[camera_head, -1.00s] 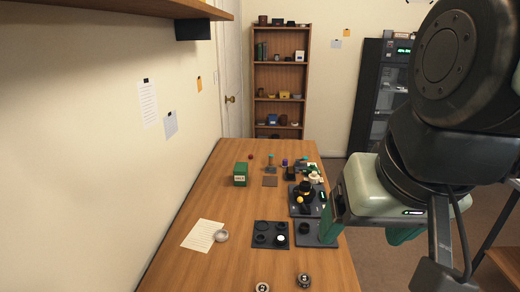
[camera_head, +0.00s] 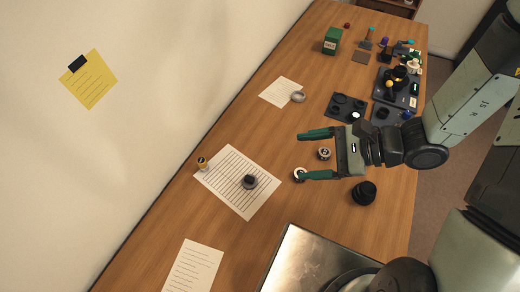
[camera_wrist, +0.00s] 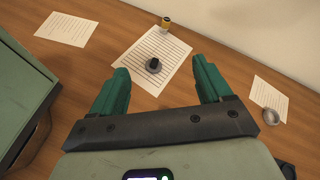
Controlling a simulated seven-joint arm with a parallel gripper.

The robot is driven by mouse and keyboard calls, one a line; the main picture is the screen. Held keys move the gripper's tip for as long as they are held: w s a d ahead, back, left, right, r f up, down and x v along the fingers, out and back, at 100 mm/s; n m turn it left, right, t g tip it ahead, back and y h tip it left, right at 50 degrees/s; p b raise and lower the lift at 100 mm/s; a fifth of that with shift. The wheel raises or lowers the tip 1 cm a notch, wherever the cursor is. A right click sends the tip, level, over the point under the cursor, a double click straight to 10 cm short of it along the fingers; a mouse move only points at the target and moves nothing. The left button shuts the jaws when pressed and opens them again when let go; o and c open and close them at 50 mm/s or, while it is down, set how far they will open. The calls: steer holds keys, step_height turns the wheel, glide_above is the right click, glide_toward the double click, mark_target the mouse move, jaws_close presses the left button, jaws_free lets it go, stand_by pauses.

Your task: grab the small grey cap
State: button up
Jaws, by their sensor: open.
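A small dark grey round piece (camera_head: 249,182), which looks like the grey cap, lies on a lined sheet (camera_head: 226,193) on the wooden table. It also shows in the wrist view (camera_wrist: 153,65), between and beyond my fingertips. My gripper (camera_head: 301,155) is open and empty, above the table to the right of the piece. Its green fingers point left toward the sheet, and a clear gap separates them from the piece. In the wrist view my gripper (camera_wrist: 161,66) has both fingers spread apart. Nothing covers the grey piece.
A yellow and black cylinder (camera_head: 202,163) stands by the sheet's far left edge. Small round parts (camera_head: 324,153) lie near my gripper, with a black cylinder (camera_head: 364,193) to its right. A pale ring (camera_head: 298,97) and a metal tray (camera_head: 300,262) are farther off.

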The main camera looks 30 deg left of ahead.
mark_target(254, 181)
steer(key=s+f+m, duration=0.1)
steer(key=f+m, duration=0.1)
steer(key=f, duration=0.2)
steer(key=s+a+f+m+t+y, duration=0.1)
steer(key=f+m, duration=0.1)
steer(key=f, duration=0.2)
steer(key=s+a+f+m+t, duration=0.1)
steer(key=f+m, duration=0.1)
steer(key=f, duration=0.2)
steer(key=shift+a+m, duration=0.1)
steer(key=shift+m, duration=0.3)
steer(key=x, duration=0.4)
steer(key=shift+a+f, duration=0.15)
steer(key=shift+a, duration=0.2)
steer(key=shift+t, duration=0.4)
steer(key=shift+x, duration=2.95)
steer(key=shift+w, duration=0.15)
steer(key=c, duration=1.1)
